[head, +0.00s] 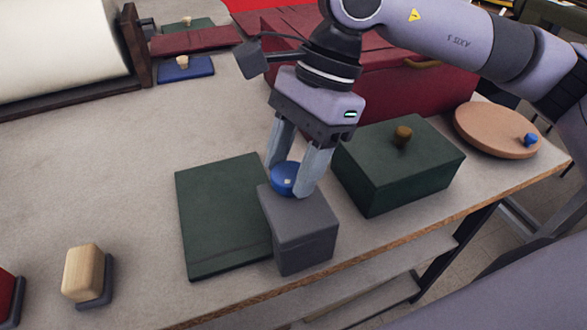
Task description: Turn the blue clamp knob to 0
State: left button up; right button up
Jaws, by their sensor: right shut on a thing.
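The blue clamp knob (284,181) sits at the top of a grey block (304,239) near the table's front edge. A small pale mark shows on the knob's top. My right gripper (294,180) reaches down from above, with one finger on each side of the knob, and is shut on it. The fingers hide part of the knob's sides. No number or scale can be read. My left gripper is not in view.
A dark green board (222,222) lies left of the grey block. A green box (398,168) with a brass knob stands close on the right. A round tan board (492,130) is further right. A wooden block (82,272) stands at front left. The table's left middle is clear.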

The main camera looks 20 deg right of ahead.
jog(key=n+g+b, duration=0.1)
jog(key=n, duration=0.2)
jog(key=shift+a+f+h+b, duration=0.1)
jog(key=shift+h+b, duration=0.2)
jog(key=shift+b, duration=0.1)
jog(key=shift+w+n+g+b, duration=0.1)
jog(key=shift+n+g+b, duration=0.2)
jog(key=shift+n, duration=0.5)
jog(key=shift+n+h, duration=0.3)
jog(key=shift+n, duration=0.2)
jog(key=o, duration=1)
jog(key=v, duration=0.7)
jog(key=shift+w+r, duration=0.1)
jog(key=shift+r, duration=0.15)
